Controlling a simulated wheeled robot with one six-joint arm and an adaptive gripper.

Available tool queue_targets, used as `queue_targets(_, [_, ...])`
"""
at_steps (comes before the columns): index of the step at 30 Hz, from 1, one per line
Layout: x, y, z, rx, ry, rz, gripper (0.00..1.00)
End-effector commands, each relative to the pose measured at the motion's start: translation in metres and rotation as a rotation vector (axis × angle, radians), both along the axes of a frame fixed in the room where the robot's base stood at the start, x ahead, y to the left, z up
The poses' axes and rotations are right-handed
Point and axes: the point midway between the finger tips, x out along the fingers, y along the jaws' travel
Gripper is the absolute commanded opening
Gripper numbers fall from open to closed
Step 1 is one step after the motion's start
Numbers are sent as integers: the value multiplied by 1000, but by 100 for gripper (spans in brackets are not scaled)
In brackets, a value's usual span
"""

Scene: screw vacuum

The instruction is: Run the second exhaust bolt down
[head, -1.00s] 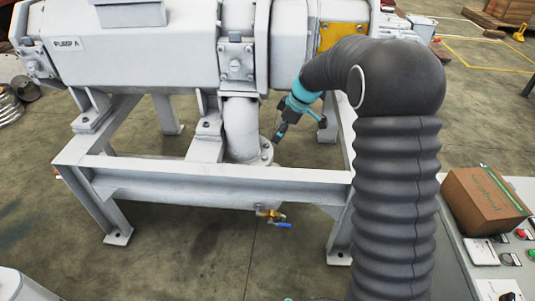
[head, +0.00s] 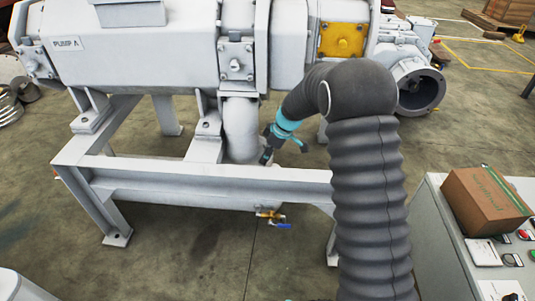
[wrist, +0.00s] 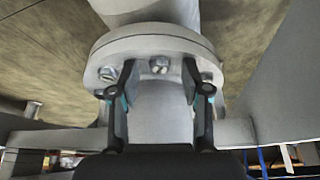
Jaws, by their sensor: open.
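The exhaust pipe (head: 240,128) is a white elbow under the pump, ending in a round flange, largely hidden in the head view by the frame beam and my gripper. The flange (wrist: 150,44) shows large in the wrist view. Bolt heads sit on it: a left one (wrist: 107,74), a middle one (wrist: 159,66) and a right one (wrist: 207,77). I cannot tell which is the second. My gripper (wrist: 160,72) is open. Its two fingers stand on either side of the middle bolt head in the picture, with nothing held. Contact cannot be told. It also shows beside the pipe in the head view (head: 265,158).
The white frame beam (head: 200,185) runs in front of the pipe. A valve with a blue handle (head: 281,225) hangs below it. A control cabinet with a cardboard box (head: 487,205) stands at the right. The floor in front is clear.

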Motion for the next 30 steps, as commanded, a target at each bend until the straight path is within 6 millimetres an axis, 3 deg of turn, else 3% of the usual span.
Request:
queue_targets(2, [0, 0, 0, 0, 0, 0, 47])
queue_targets(6, [0, 0, 0, 0, 0, 0, 12])
queue_targets(8, [0, 0, 0, 0, 0, 0, 0])
queue_targets(20, [-1, 0, -1, 1, -2, -51, 0])
queue_targets(30, [-3, 2, -1, 1, 0, -269, 0])
